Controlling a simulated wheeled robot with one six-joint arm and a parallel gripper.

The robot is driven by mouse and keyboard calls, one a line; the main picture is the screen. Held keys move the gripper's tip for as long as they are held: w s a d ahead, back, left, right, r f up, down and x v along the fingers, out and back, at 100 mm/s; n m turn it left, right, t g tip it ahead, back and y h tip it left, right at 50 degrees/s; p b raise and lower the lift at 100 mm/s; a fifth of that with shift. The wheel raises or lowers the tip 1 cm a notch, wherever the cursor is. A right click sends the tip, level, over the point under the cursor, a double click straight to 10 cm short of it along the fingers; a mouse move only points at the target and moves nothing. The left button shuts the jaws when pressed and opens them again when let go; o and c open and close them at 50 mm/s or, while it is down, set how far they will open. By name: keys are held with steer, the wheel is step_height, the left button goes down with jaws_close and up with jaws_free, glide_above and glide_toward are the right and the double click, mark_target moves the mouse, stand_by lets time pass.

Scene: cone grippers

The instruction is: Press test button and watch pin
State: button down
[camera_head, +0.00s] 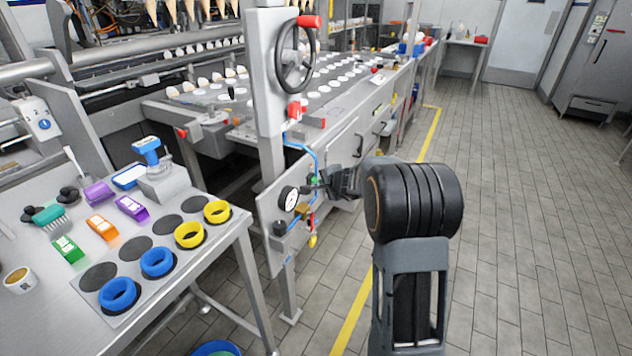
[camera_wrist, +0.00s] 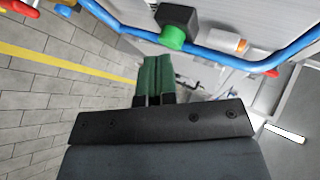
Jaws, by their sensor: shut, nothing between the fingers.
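The test button looks to be the green button (camera_wrist: 172,38) on a black block (camera_wrist: 180,17) in the wrist view. In the head view the green button (camera_head: 314,181) is a small spot on the grey machine panel, beside the pressure gauge (camera_head: 288,198). My gripper (camera_wrist: 158,58) is shut and empty, its green-tipped fingers side by side just short of the button. I cannot tell whether they touch it. In the head view my gripper (camera_head: 318,184) reaches left to the panel and partly covers its fittings. I cannot make out the pin for certain.
A blue hose (camera_wrist: 222,56) curves past the button in the wrist view, near an orange and white fitting (camera_wrist: 228,41). A table (camera_head: 245,222) with blue and yellow rings stands at left. A handwheel (camera_head: 295,55) sits above the panel. Tiled floor (camera_head: 520,200) at right is clear.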

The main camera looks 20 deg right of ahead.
steer(key=shift+w+a, duration=0.3)
steer(key=shift+w, duration=0.05)
stand_by(1.4)
steer(key=shift+s+d, duration=0.1)
steer(key=shift+s+d+b, duration=0.5)
steer(key=shift+s, duration=0.1)
steer(key=shift+s+d+b, duration=0.8)
steer(key=shift+s+d, duration=0.9)
steer(key=shift+s, duration=0.15)
